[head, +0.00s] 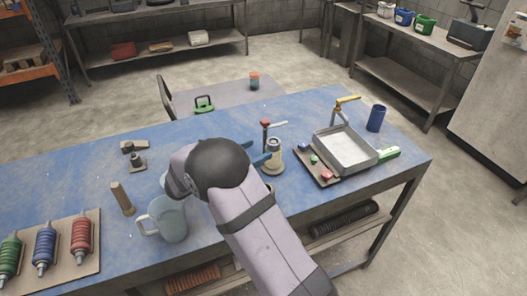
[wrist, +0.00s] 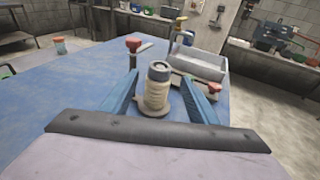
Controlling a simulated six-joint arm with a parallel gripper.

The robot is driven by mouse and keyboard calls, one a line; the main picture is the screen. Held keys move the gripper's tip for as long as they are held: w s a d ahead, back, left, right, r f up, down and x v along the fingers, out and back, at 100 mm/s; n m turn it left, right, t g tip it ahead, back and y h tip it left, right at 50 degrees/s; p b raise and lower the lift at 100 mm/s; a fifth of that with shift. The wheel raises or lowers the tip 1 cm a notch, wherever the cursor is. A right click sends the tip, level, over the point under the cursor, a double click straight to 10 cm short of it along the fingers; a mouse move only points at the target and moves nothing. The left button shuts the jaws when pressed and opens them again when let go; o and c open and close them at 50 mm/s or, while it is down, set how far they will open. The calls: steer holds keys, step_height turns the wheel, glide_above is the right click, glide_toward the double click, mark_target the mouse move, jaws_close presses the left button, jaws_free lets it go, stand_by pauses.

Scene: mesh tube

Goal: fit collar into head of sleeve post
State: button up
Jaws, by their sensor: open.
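The sleeve post (head: 273,164) stands upright on the blue table, right of my gripper (head: 268,158) in the head view. In the wrist view the sleeve post (wrist: 157,97) has a ribbed beige body on a round base. A dark grey ring-like piece, apparently the collar (wrist: 158,70), sits at its head; it also shows as a grey top in the head view (head: 273,144). I cannot tell how deep it sits. My gripper (wrist: 160,82) is open, with one blue finger on each side of the post and visible gaps between. My wrist hides part of the table.
A red-topped tap-like fixture (head: 265,126) stands just behind the post. A metal tray (head: 345,147), a board with small coloured parts (head: 318,170) and a blue cup (head: 376,118) lie to the right. A glass jug (head: 170,222) and wooden peg (head: 122,199) stand left.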

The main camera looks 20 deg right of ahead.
steer(key=shift+b+v, duration=0.8)
steer(key=shift+v, duration=2.15)
steer(key=shift+s+d+r, duration=0.1)
steer(key=shift+d, duration=0.05)
steer(key=s+d+f+m+g+y+p, duration=0.1)
steer(key=s+d+m+g+y+p, duration=0.35)
steer(key=s+m+y, duration=0.75)
steer(key=s+a+f+m+y+b, duration=0.1)
steer(key=s+a+f+m+b, duration=0.1)
steer(key=s+a+f+m, duration=0.2)
steer(key=s+a+f+m+g+y+b, duration=0.1)
steer(key=s+a+f+m, duration=0.3)
steer(key=s, duration=0.6)
step_height(320, 180, down, 2)
steer(key=shift+s+a+f+m+y+b, duration=0.15)
steer(key=shift+s+m+y+b, duration=0.2)
steer(key=shift+m+b, duration=0.65)
steer(key=shift+g, duration=0.25)
